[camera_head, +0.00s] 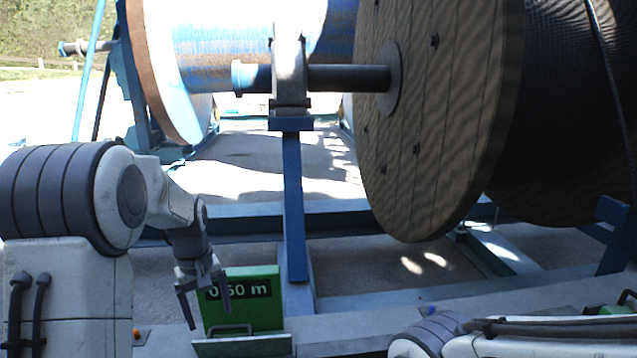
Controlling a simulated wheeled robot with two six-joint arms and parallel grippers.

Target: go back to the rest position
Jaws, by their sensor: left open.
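My left gripper (207,302) hangs down from its arm at the lower left of the head view. Its two fingers are spread apart and nothing shows between them. Behind it and slightly right stands a green block (258,297) with a black label, partly covered by a finger; the readable part ends in "60 m". My right arm lies along the lower right edge of the view. Its gripper does not show.
A large wooden cable reel (440,120) with dark cable fills the upper right, on a steel shaft (350,78). A blue frame (293,200) carries it. Another reel (165,75) stands at the upper left. Grey floor (400,265) shows between the beams.

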